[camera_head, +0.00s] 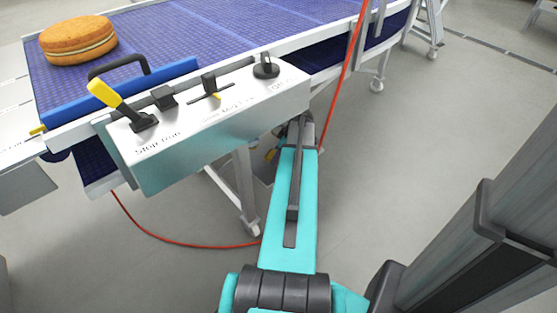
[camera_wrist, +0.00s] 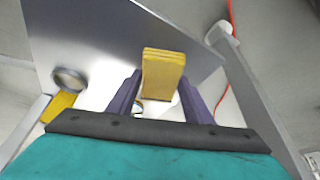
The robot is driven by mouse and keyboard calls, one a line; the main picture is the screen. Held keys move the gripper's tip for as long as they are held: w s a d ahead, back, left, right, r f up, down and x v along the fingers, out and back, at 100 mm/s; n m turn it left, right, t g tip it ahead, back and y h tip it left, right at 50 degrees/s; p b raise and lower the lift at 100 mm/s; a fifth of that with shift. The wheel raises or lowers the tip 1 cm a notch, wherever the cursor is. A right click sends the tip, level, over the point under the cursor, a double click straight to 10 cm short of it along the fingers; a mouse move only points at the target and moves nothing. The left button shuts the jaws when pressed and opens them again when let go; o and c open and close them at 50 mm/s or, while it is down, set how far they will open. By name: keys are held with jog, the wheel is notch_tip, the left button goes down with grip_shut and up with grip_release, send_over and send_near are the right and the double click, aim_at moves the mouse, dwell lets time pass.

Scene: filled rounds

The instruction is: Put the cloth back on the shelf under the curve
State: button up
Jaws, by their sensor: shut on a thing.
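In the wrist view my gripper (camera_wrist: 158,92) is shut on a folded yellow cloth (camera_wrist: 163,72), which stands out past the two dark purple fingers. The cloth is close to a pale metal sheet (camera_wrist: 105,40), which looks like the shelf; I cannot tell whether they touch. In the head view my turquoise arm (camera_head: 292,205) reaches in below the conveyor's control box, and the gripper end and cloth are mostly hidden there.
The control box (camera_head: 215,125) with a yellow-handled lever (camera_head: 108,95) hangs over my arm. A sponge cake (camera_head: 77,40) sits on the blue belt (camera_head: 200,30). A red cable (camera_head: 190,245) runs past a white leg (camera_head: 245,190). A round ring-like thing (camera_wrist: 68,80) lies left of the cloth.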

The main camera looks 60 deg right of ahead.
jog(key=shift+w+d+f, duration=0.1)
jog(key=shift+w+d, duration=0.2)
jog(key=shift+d, duration=0.2)
jog(key=shift+a+f+b, duration=0.15)
jog(key=shift+f+b, duration=0.55)
jog(key=shift+f, duration=1)
jog(key=shift+s+f, duration=0.1)
jog(key=shift+f, duration=0.05)
jog(key=o, duration=0.9)
jog(key=shift+o, duration=0.2)
jog(key=p+v, duration=0.3)
jog(key=v, duration=0.9)
